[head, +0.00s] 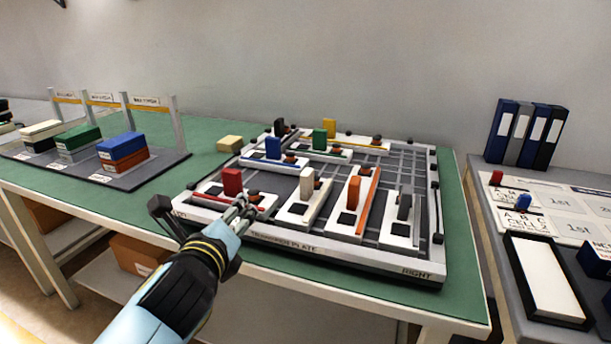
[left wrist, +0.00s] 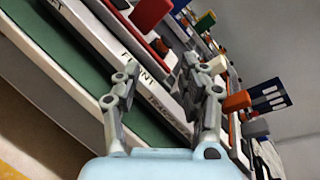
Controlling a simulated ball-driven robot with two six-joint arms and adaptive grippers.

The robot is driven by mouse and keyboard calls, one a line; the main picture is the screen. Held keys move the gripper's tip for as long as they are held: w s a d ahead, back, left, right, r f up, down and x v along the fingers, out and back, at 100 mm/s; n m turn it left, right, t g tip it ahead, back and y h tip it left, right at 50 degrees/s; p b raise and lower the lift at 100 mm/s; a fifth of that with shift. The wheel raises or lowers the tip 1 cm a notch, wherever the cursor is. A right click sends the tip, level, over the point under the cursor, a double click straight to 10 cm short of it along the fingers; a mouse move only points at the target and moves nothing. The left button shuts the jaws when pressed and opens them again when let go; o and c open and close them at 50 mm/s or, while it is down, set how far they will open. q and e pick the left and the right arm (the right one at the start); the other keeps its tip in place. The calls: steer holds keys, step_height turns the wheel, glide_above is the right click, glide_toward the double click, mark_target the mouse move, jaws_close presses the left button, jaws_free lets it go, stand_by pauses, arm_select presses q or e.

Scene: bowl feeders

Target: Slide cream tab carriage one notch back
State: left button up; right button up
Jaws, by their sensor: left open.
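The cream tab (head: 307,184) stands upright on a white carriage (head: 296,213) at the front middle of the slotted plate (head: 340,252). It also shows small in the left wrist view as a cream block (left wrist: 219,64). My left gripper (head: 246,207) is open at the plate's front edge, left of the cream tab and close in front of the red-tab carriage. In the left wrist view its two fingers (left wrist: 161,68) stand apart with nothing held between them. The cream tab is apart from the fingers. My right gripper is not in view.
The red tab (head: 232,182) is left of the cream one and the orange tab (head: 353,192) is right of it. A dark grey tab (head: 404,206) stands further right. Blue, green, black and yellow tabs stand behind. A loose cream block (head: 230,143) lies on the green table.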

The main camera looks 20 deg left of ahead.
mark_target(303, 179)
arm_select(q)
steer(key=w+d+m+t+h, duration=0.1)
steer(key=d+m, duration=0.1)
steer(key=m, duration=0.1)
steer(key=w+d+r+m+h, duration=0.1)
steer(key=w+d+m+h, duration=0.1)
steer(key=d+m, duration=0.1)
steer(key=w+d+m+t+h, duration=0.1)
steer(key=w+d+m, duration=0.1)
steer(key=m, duration=0.3)
steer(key=shift+w+d+r+t, duration=0.15)
steer(key=shift+d+r+t, duration=0.2)
steer(key=shift+d, duration=0.2)
steer(key=w+b, duration=0.1)
steer(key=w, duration=0.4)
steer(key=w+b, duration=0.1)
steer(key=w, duration=0.4)
steer(key=shift+w+d, duration=0.2)
steer(key=shift+w, duration=0.05)
jaws_close()
